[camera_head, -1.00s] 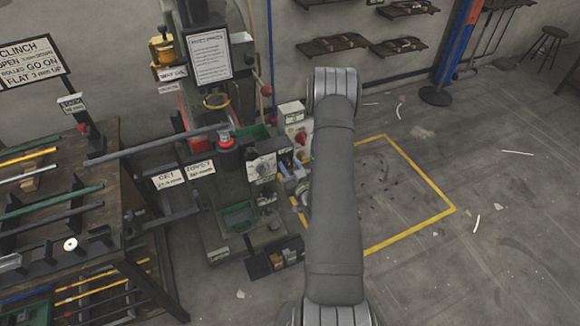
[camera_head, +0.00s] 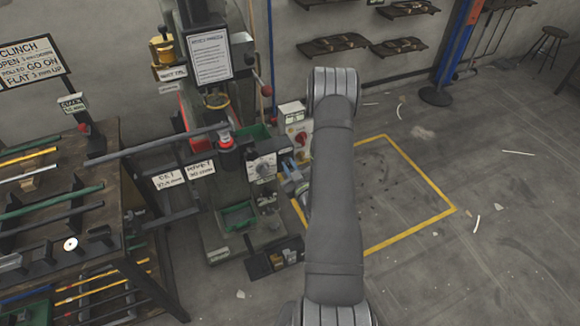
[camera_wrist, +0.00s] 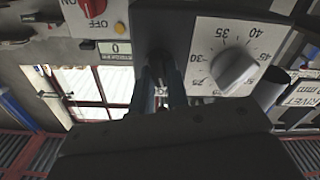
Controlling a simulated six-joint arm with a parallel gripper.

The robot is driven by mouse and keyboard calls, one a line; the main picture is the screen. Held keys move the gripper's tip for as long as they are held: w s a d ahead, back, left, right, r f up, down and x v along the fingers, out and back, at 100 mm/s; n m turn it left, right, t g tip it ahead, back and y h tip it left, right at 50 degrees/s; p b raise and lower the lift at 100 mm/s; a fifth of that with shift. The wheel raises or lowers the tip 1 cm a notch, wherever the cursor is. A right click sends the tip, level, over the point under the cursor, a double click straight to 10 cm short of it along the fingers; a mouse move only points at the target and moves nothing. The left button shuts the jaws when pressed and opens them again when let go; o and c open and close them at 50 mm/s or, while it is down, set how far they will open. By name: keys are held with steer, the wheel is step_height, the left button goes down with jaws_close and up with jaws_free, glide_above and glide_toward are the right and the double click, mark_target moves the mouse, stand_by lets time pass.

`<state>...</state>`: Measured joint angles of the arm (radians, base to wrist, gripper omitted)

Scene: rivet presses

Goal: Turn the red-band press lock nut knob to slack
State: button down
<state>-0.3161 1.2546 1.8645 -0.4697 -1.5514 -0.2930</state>
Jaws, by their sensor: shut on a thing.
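The press with the red band (camera_head: 226,147) stands left of my arm in the head view. Its grey box (camera_head: 263,166) carries a round dial knob. In the wrist view this dial knob (camera_wrist: 234,68) is grey, on a white scale numbered in fives, right of my fingers and apart from them. My gripper (camera_wrist: 161,85) is shut on a small dark knob (camera_wrist: 158,66) beside the dial, which looks like the lock nut knob. Its lower part is hidden between the fingers, and its turn position cannot be read. In the head view my arm partly hides the gripper.
A red switch knob (camera_wrist: 91,7) marked ON and OFF and a small counter (camera_wrist: 115,48) sit left of my fingers. In the head view, a rack table (camera_head: 60,215) with rods stands at left. The yellow-outlined floor area (camera_head: 405,225) at right is mostly clear.

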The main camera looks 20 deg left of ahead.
steer(key=n, duration=0.7)
steer(key=shift+s+f, duration=0.1)
steer(key=shift+f, duration=0.05)
steer(key=n, duration=0.4)
steer(key=shift+f+n, duration=0.1)
steer(key=shift+n, duration=1.8)
steer(key=c, duration=1.4)
jaws_free()
steer(key=shift+s, duration=0.1)
steer(key=v, duration=1.7)
steer(key=shift+s+d, duration=0.1)
